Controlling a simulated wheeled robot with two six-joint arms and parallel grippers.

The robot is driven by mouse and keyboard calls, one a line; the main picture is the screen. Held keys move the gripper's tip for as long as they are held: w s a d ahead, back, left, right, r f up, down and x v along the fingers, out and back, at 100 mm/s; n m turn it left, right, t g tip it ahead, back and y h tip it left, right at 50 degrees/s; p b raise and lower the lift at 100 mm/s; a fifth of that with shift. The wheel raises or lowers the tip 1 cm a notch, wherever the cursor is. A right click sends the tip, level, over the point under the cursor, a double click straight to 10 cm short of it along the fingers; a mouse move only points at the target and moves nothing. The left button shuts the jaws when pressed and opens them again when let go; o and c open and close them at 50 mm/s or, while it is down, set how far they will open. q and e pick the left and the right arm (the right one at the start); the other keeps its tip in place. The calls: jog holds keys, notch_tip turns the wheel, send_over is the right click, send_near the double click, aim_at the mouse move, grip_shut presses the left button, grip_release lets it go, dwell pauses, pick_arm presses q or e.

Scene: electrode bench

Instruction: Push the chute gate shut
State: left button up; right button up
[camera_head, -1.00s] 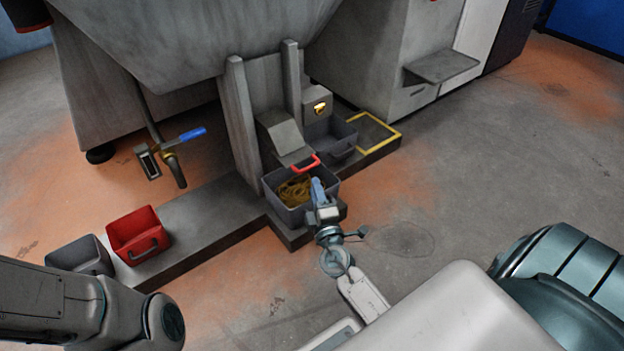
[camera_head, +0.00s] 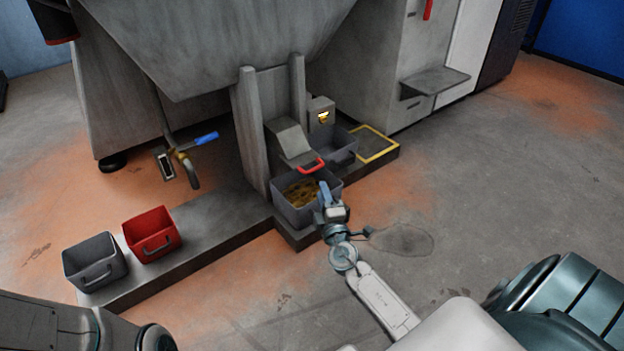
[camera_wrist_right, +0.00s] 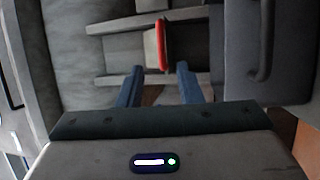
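The chute (camera_head: 289,139) is a grey sloped piece between two upright grey posts. A red handle (camera_head: 313,165), which looks like the chute gate's, is at its lower end above a grey bin (camera_head: 318,207) holding brownish-yellow stuff. My right gripper (camera_head: 326,191) is just in front of the handle, over the bin's near right side. In the right wrist view its two blue fingers (camera_wrist_right: 159,84) are apart with nothing between them. The red handle (camera_wrist_right: 162,45) lies beyond the fingertips, roughly in line with the gap, apparently not touched. My left gripper is out of view.
A second grey bin (camera_head: 340,158) and a yellow-framed area (camera_head: 377,146) are right of the chute. A red bin (camera_head: 151,246) and a grey bin (camera_head: 95,274) stand left on the low ledge (camera_head: 208,235). A blue-handled valve (camera_head: 187,160) hangs left. The floor at right is clear.

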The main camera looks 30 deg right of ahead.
aim_at(314, 169)
jog(key=x, duration=1)
jog(key=shift+f+b, duration=0.1)
jog(key=shift+b, duration=0.3)
grip_shut()
